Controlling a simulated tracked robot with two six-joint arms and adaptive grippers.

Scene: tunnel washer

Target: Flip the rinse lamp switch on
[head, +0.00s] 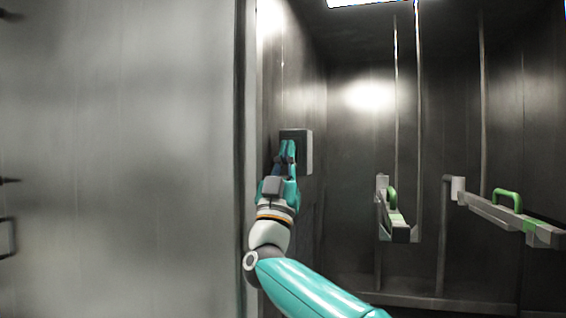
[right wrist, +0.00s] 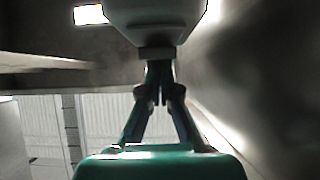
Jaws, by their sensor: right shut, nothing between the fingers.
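A grey switch box (head: 305,152) is mounted on the left metal wall in the head view. It also shows as a pale housing at the top of the right wrist view (right wrist: 155,14), with a small darker block (right wrist: 155,53) at its lower edge. My right gripper (head: 287,147) is shut and empty, its fingertips in front of the box. In the right wrist view the closed fingertips (right wrist: 159,68) are right at the small block; I cannot tell whether they touch it. The fingers hide part of the box's face, so the switch position cannot be read. My left gripper is not in view.
A large pale metal panel (head: 120,150) fills the left. To the right are two grey bars with green handles (head: 392,197) (head: 508,198) and vertical rails (head: 418,100). A bright lamp panel (head: 365,2) is overhead. The space between the box and the bars looks open.

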